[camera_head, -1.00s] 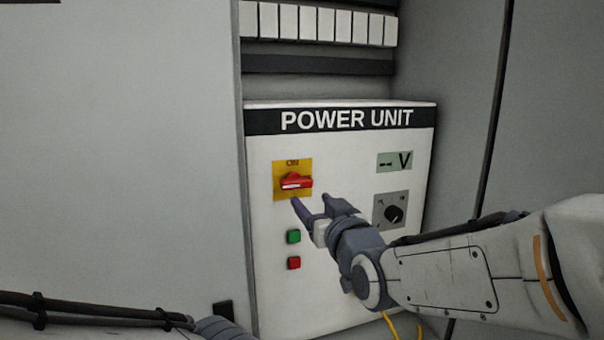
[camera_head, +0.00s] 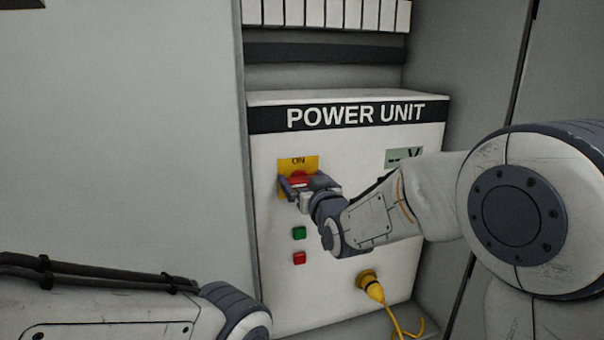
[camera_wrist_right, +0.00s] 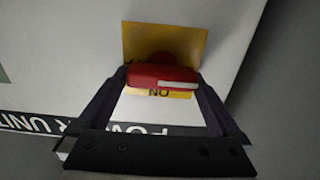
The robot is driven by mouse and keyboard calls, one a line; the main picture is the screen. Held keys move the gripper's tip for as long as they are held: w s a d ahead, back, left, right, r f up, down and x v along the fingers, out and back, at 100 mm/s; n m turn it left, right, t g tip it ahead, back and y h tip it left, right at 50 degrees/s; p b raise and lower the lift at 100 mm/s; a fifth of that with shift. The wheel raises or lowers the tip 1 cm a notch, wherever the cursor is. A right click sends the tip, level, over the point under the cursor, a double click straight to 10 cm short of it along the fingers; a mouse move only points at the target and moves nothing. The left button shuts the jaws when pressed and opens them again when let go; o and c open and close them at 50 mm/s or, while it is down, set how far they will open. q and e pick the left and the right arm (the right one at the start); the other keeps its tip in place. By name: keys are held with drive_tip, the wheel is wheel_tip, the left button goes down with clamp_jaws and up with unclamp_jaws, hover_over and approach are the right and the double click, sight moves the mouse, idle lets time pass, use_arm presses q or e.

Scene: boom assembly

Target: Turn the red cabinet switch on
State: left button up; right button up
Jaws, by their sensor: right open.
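The red switch (camera_head: 300,178) sits on a yellow plate (camera_head: 312,162) marked ON, on the white POWER UNIT cabinet front (camera_head: 346,150). My right gripper (camera_head: 290,186) is at the switch and covers much of it in the head view. In the right wrist view, the red handle (camera_wrist_right: 160,76) lies crosswise between the tips of the two open fingers of my right gripper (camera_wrist_right: 163,90). A white stripe marks one end of the handle. I cannot tell whether the fingers touch it. My left arm shows at the lower left, but its gripper is out of view.
A green button (camera_head: 299,233) and a red button (camera_head: 299,258) sit below the switch. A yellow plug with a cable (camera_head: 370,287) is at the lower right of the cabinet. A display (camera_head: 402,158) is partly behind my right arm. Grey panels flank the cabinet.

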drive_tip(key=shift+w+a, duration=0.1)
drive_tip(key=c, duration=1)
drive_tip(key=shift+f+m+b, duration=0.15)
drive_tip(key=shift+m+b, duration=0.25)
drive_tip(key=shift+b, duration=0.35)
drive_tip(key=m+b, duration=0.4)
drive_tip(key=b, duration=0.2)
drive_tip(key=m+b, duration=0.5)
drive_tip(key=f+m+b, duration=0.1)
drive_tip(key=m+b, duration=0.4)
drive_tip(key=b, duration=0.1)
drive_tip(key=shift+w+d+b, duration=0.1)
drive_tip(key=shift+d+b, duration=0.2)
drive_tip(key=shift+d, duration=0.1)
drive_tip(key=shift+r+m+b, duration=0.15)
drive_tip(key=shift+m+b, duration=1.25)
drive_tip(key=shift+m, duration=0.2)
drive_tip(key=o, duration=1)
